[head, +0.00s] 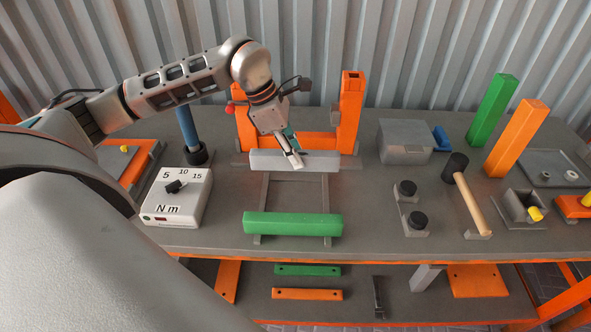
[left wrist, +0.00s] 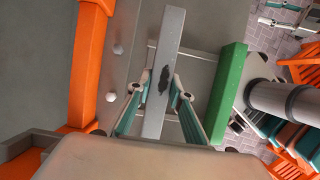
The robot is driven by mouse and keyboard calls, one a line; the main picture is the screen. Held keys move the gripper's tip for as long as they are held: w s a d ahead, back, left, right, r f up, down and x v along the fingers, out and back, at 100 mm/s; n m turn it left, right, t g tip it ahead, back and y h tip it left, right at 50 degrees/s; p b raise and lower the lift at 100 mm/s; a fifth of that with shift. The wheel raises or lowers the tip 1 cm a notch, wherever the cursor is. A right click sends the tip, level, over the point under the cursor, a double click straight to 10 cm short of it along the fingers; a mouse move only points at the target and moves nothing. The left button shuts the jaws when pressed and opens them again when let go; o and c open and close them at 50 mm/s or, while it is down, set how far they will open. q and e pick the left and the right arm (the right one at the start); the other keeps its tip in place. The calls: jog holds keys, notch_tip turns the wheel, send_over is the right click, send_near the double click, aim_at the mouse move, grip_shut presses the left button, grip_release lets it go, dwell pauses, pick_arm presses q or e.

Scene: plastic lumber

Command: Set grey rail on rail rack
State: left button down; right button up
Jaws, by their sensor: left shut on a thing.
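The grey rail (head: 318,161) lies crosswise at the far end of the rail rack (head: 325,190), level and roughly parallel to the green rail (head: 292,224) across the rack's near end. My left gripper (head: 292,158) is shut on the grey rail near its middle, coming from above. In the left wrist view the grey rail (left wrist: 172,40) runs between the two fingers (left wrist: 162,90), with a dark patch on its face. I cannot tell whether the rail touches the rack bars. My right gripper is not in view.
An orange frame (head: 350,115) stands just behind the grey rail. A torque dial box (head: 178,196) is to the left. Black knobs (head: 406,188), a mallet (head: 468,195) and a grey box (head: 404,140) are to the right. The rack's middle is clear.

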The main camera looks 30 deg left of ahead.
pick_arm(q)
jog(key=shift+f, duration=2.7)
jog(key=c, duration=1.8)
grip_release()
jog(key=shift+f, duration=0.15)
jog(key=v, duration=1.2)
jog(key=shift+s, duration=0.15)
